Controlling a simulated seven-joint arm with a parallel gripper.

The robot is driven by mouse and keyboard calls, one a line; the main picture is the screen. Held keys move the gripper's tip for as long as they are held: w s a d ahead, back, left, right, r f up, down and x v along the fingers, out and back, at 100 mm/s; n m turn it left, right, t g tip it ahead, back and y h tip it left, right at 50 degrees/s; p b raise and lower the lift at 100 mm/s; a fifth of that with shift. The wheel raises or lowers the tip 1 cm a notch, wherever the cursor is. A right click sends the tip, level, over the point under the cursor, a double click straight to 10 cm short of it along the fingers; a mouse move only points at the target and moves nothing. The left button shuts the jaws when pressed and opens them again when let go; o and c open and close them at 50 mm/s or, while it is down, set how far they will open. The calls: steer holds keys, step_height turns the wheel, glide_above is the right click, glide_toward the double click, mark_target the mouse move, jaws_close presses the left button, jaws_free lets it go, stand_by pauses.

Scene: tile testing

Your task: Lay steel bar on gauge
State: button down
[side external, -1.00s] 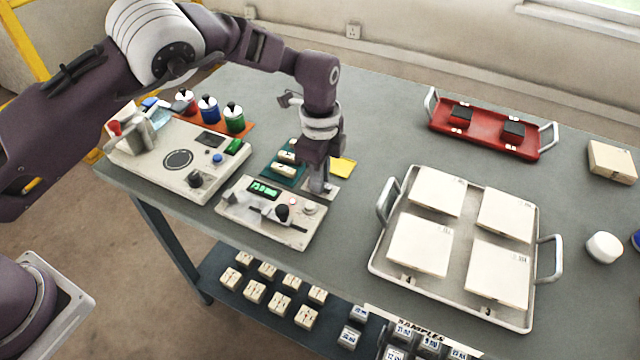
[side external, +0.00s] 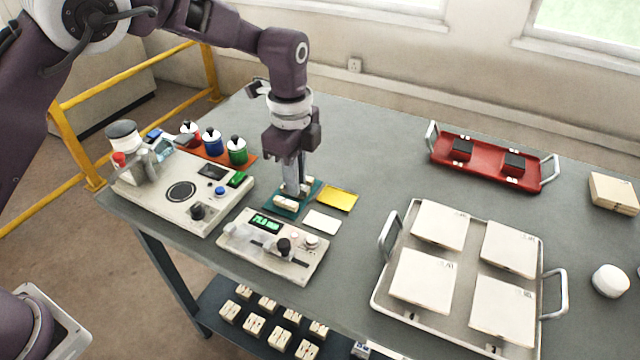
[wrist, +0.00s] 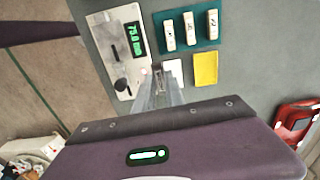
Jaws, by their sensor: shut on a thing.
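The gauge (side external: 289,259) is a pale box with a lit green display, a dark knob and a slide, at the table's near edge; it also shows in the wrist view (wrist: 112,50), reading about 75 mm. My gripper (side external: 291,190) points straight down, raised above the table and overlapping the green mat in the side view. In the wrist view its fingertips (wrist: 158,74) show between the gauge's edge and a white card. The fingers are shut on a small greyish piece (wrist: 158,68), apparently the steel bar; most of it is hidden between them.
The green mat (wrist: 179,46) holds three cream blocks. The white card (side external: 322,221) and a yellow card (side external: 338,199) lie beside it. A larger instrument (side external: 165,197) stands left. A tray of white tiles (side external: 383,310) and a red tray (side external: 480,166) are right. Mid-table is clear.

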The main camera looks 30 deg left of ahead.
glide_above(250, 239)
steer(key=f, duration=0.1)
steer(key=shift+s+f, duration=0.15)
steer(key=shift+f, duration=3.25)
steer(key=shift+f, duration=0.25)
steer(key=c, duration=0.9)
jaws_free()
steer(key=shift+r, duration=3)
